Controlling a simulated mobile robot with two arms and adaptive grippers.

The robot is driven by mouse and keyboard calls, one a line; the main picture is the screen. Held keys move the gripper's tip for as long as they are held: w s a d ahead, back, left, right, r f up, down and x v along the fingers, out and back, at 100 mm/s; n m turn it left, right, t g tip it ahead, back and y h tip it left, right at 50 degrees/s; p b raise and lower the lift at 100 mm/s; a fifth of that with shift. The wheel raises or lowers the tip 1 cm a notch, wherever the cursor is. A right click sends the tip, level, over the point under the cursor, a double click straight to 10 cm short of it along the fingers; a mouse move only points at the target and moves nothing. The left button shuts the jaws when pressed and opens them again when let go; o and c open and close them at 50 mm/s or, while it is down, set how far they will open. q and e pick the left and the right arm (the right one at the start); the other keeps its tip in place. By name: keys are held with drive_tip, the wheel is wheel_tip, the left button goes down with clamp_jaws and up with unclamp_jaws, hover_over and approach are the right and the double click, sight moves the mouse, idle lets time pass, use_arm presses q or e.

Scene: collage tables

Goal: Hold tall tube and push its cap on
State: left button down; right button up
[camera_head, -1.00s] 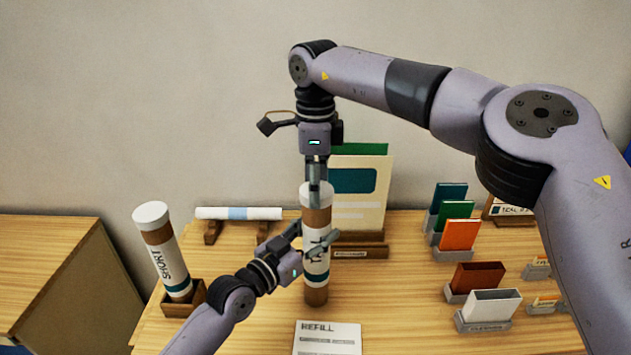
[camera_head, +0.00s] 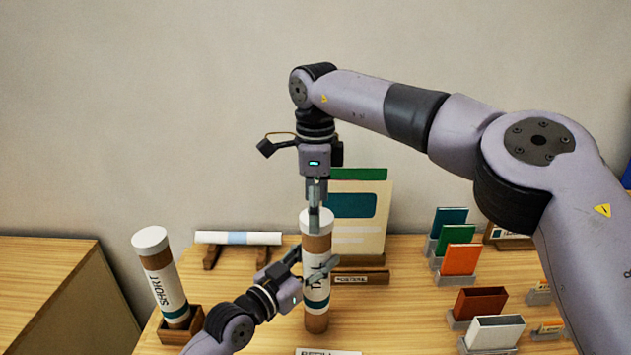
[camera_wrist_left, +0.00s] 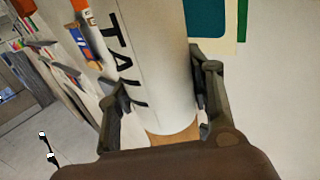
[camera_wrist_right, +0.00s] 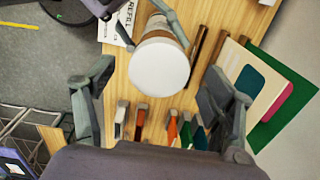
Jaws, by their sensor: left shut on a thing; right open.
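The tall tube (camera_head: 317,285) is brown with a white label marked TALL and stands upright at the table's middle; I cannot tell whether its base touches the table. My left gripper (camera_head: 318,270) is shut around its label; the left wrist view shows the tube (camera_wrist_left: 150,70) between the fingers. A white cap (camera_head: 303,222) covers the tube's top; how far it is pushed down is unclear. My right gripper (camera_head: 315,220) points down over the cap, with its fingers open. In the right wrist view the round cap (camera_wrist_right: 159,67) lies beyond the fingers, roughly between them.
A capped tube marked SHORT (camera_head: 163,275) leans in a wooden holder (camera_head: 195,322) at left. A rolled sheet (camera_head: 238,238) lies on a rack behind. A poster stand (camera_head: 375,262) is behind the tall tube. Coloured card holders (camera_head: 460,260) fill the right. A REFILL card (camera_head: 328,352) lies in front.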

wheel_tip(320, 180, up, 11)
idle(0.4)
drive_tip(key=shift+s+f, duration=0.1)
drive_tip(key=shift+f, duration=0.05)
use_arm(q)
drive_tip(key=c, duration=0.7)
unclamp_jaws()
drive_tip(key=v, duration=1.2)
drive_tip(key=shift+f, duration=0.1)
